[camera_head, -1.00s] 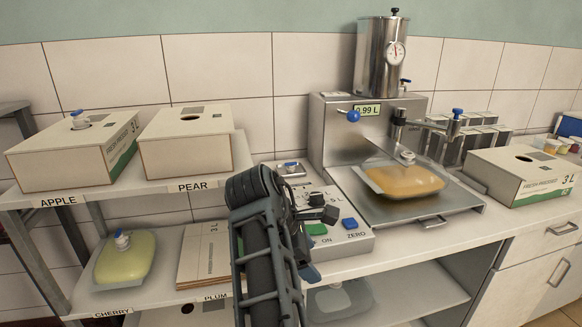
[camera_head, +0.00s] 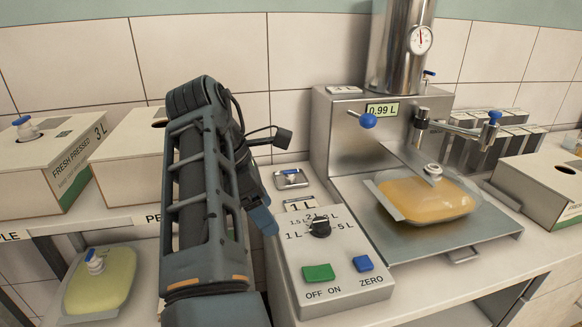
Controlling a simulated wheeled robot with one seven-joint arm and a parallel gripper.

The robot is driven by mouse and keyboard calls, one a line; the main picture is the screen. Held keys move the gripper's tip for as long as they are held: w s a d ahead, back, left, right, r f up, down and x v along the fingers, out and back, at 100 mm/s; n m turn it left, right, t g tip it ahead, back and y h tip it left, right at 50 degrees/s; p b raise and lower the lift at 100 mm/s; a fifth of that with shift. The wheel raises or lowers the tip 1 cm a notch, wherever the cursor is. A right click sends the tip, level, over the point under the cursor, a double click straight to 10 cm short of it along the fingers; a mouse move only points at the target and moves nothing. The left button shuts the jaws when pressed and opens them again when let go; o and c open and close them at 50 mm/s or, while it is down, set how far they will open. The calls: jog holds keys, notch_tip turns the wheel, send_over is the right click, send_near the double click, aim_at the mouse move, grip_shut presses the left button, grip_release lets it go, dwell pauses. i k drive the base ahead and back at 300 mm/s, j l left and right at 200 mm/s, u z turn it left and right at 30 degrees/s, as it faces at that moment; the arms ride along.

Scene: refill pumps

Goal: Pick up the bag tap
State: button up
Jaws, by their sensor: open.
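My gripper (camera_head: 263,217) is partly hidden behind my arm; a blue-grey finger shows to the left of the control box, in front of and below the small tray. It is open, apart from the tap, and I see nothing held.
The control box (camera_head: 330,270) with a dial, green switch and blue button stands close to my gripper. The filling machine (camera_head: 335,135) is behind and right. A carton (camera_head: 45,170) and a yellow-green bag (camera_head: 100,278) are on the left shelves. Another carton (camera_head: 545,190) stands right.

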aim_at(290, 177)
jog(key=i, duration=1.35)
